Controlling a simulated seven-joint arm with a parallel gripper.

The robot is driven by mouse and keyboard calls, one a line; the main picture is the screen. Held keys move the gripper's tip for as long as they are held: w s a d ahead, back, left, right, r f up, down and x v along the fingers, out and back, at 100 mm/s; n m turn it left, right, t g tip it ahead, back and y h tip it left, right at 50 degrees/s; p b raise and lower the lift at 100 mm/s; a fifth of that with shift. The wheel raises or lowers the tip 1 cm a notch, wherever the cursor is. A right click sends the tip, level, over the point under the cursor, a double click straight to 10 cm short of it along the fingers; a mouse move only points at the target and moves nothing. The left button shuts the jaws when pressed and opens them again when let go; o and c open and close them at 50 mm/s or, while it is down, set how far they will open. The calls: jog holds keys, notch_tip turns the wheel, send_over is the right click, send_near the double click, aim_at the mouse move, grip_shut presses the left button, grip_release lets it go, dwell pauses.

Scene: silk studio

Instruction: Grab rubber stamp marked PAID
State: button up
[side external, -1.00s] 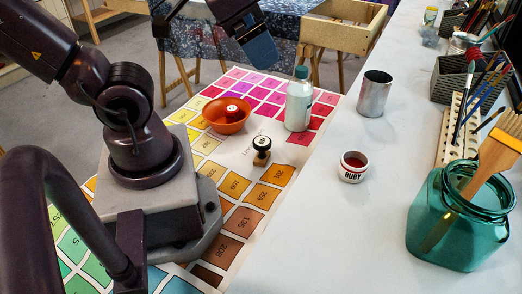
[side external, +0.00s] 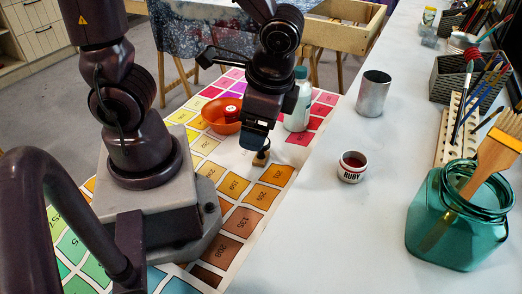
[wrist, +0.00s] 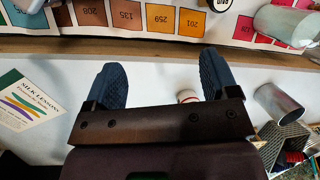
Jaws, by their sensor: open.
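A stamp with a wooden base (side external: 262,158) stands on the colour chart; in the side view its top is hidden behind my gripper (side external: 257,138). In the wrist view a dark round top with a pale label (wrist: 222,3) is cut by the upper edge, and I cannot read its marking surely. A second pale round label shows in the orange bowl (side external: 218,125), too small to read. My gripper, also in the wrist view (wrist: 163,82), is open with nothing between its fingers, and in the side view it is above and close to the standing stamp.
A white bottle with a green cap (side external: 298,108) stands just right of my gripper. The RUBY pot (side external: 352,176), metal cup (side external: 374,95) and teal jar (side external: 450,238) are on the white table further right. A printed card (wrist: 28,100) lies at left in the wrist view.

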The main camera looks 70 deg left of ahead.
jog(key=s+a+f+m+t+y, duration=0.15)
jog(key=a+f+m+y, duration=0.25)
jog(key=f+m+y, duration=0.75)
jog(key=w+a+f+m+t, duration=0.1)
jog(key=a, duration=0.1)
jog(key=w+a+f+m+t+h, duration=0.1)
jog(key=w+a+f, duration=0.1)
jog(key=w+a+f+m+t, duration=0.1)
jog(key=w+a+f, duration=0.1)
jog(key=shift+a+m, duration=0.2)
jog(key=shift+m, duration=0.15)
jog(key=x, duration=0.5)
jog(key=shift+w+d+f, duration=0.1)
jog(key=shift+w+f, duration=0.1)
jog(key=shift+f, duration=0.05)
jog(key=shift+h, duration=0.25)
jog(key=c, duration=1)
